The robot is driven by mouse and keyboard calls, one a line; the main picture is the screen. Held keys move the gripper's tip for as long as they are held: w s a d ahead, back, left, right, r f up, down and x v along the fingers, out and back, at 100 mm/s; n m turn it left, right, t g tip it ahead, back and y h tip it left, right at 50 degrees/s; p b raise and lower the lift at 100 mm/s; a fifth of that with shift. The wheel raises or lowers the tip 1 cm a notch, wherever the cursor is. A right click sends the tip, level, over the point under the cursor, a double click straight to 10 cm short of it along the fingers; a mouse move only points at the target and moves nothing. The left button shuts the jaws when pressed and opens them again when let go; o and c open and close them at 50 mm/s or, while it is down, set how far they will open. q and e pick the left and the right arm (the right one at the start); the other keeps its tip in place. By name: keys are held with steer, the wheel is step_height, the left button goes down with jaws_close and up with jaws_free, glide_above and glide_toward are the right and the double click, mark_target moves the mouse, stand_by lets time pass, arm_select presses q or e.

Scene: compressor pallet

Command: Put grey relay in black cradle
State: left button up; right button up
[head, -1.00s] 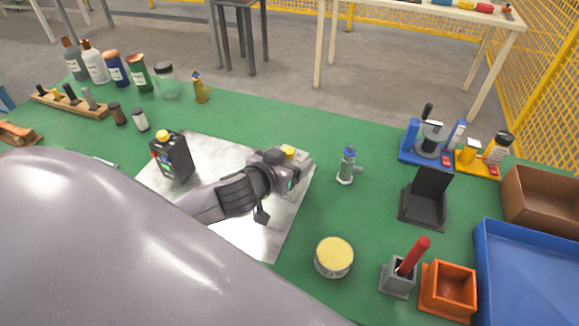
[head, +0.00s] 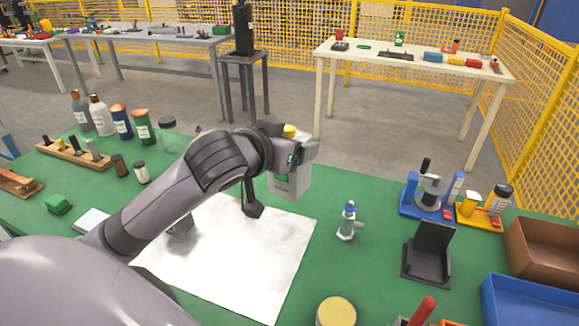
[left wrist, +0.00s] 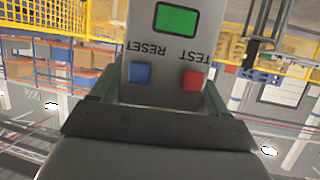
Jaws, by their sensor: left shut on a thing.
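In the left wrist view the relay's face (left wrist: 165,50) fills the space between the fingers (left wrist: 158,92), with a green window, a blue RESET button and a red TEST button. The black cradle (head: 428,254) stands empty on the green table to the right, with an upright back plate. My right gripper is not in view.
A grey valve-like fitting (head: 348,222) stands between the relay and the cradle. A yellow-topped tin (head: 336,312) is at the front. Blue (head: 427,196) and yellow (head: 484,207) fixtures stand behind the cradle, brown (head: 545,250) and blue (head: 525,305) bins to its right.

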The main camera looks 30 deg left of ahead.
arm_select(q)
steer(key=shift+r, duration=0.7)
steer(key=s+d+f, duration=0.3)
steer(key=d+f, duration=0.1)
steer(key=f, duration=0.2)
steer(key=s+d+f+h, duration=0.1)
steer(key=s+d+f, duration=0.2)
steer(key=f, duration=0.3)
steer(key=shift+s+d+f+m, duration=0.2)
steer(key=shift+d+m, duration=0.2)
steer(key=shift+d, duration=0.1)
